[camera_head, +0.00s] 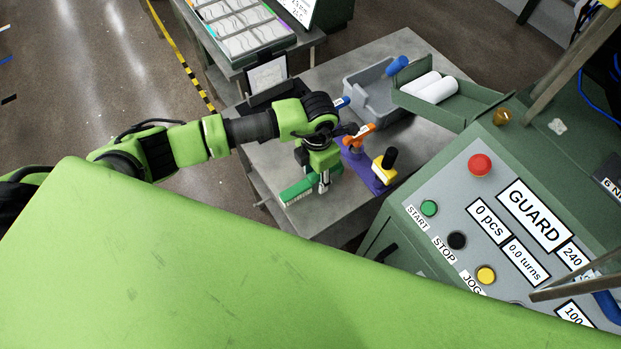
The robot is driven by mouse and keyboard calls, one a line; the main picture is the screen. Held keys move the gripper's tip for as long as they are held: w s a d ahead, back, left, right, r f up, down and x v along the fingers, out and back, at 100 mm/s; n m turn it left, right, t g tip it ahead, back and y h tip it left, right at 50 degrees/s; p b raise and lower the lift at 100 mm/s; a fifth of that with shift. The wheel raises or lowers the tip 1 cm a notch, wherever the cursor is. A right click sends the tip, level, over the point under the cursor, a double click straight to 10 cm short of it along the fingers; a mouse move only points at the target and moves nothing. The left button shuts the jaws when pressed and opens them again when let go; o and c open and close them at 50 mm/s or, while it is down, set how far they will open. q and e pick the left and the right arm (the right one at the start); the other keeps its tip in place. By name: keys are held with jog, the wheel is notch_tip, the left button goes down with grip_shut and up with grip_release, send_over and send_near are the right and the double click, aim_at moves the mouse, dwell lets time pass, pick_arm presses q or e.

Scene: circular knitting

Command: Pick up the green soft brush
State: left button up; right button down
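The green soft brush (297,190) lies near the front left edge of the grey table, a long green block with a pale lower edge. My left gripper (323,184) points down over its right part, with the fingertips at or very close to the brush. I cannot tell whether the fingers are closed on it or only beside it. The gripper hides part of the brush. My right gripper is not in view.
Right of the brush, a purple holder (377,183) carries an orange-handled tool (357,138) and a yellow-and-black item (384,166). A grey bin (372,92) stands behind. A green machine with a control panel (460,190) borders the table's right side.

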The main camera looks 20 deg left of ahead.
pick_arm(q)
grip_shut()
jog(key=shift+r, duration=0.1)
jog(key=shift+r+b, duration=0.5)
jog(key=shift+b, duration=0.05)
jog(key=s+d+r+b, duration=0.2)
jog(key=s+r+b, duration=0.3)
jog(key=s+r, duration=0.7)
jog(key=shift+s+d, duration=0.35)
jog(key=shift+s, duration=0.55)
jog(key=shift+w, duration=0.1)
